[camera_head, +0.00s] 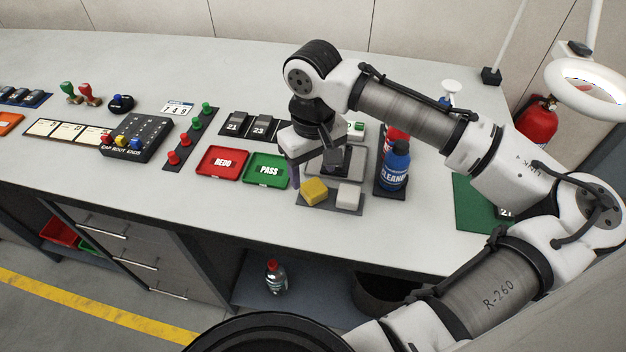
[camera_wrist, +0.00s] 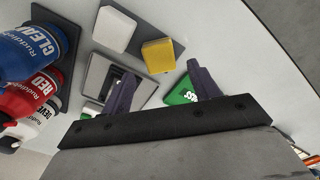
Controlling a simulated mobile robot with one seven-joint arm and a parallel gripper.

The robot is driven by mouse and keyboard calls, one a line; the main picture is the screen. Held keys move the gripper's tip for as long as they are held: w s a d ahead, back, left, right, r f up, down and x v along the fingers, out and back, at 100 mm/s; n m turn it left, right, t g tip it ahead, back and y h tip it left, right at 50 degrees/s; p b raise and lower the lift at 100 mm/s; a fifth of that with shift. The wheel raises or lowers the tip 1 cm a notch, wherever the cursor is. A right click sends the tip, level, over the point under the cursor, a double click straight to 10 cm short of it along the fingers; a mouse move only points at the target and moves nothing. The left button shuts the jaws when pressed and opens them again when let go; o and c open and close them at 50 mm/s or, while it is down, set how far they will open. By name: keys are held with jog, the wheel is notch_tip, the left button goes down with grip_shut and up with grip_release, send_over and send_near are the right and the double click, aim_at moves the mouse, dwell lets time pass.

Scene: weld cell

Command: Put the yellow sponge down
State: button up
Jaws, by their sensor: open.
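The yellow sponge (camera_head: 314,191) rests on a small dark mat (camera_head: 330,206) near the front of the bench, beside a white block (camera_head: 348,196) on its right. The sponge also shows in the wrist view (camera_wrist: 158,55), with the white block (camera_wrist: 114,28) beside it. My gripper (camera_head: 315,178) is above the bench, just behind the sponge in the head view. In the wrist view its two fingers (camera_wrist: 160,88) are spread apart with nothing held between them. The sponge lies beyond the fingertips, apart from them. The arm hides part of the grey device behind the mat.
A grey device (camera_wrist: 100,75) stands beside the mat. Red and blue bottles (camera_head: 394,168) stand to the right. The green PASS tray (camera_head: 267,170) and red REDO tray (camera_head: 222,162) lie to the left. The bench front (camera_head: 215,205) is clear.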

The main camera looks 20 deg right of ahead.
aim_at(313, 186)
notch_tip(313, 186, up, 7)
jog(key=shift+r, duration=0.2)
jog(key=shift+s, duration=0.1)
dwell(0.5)
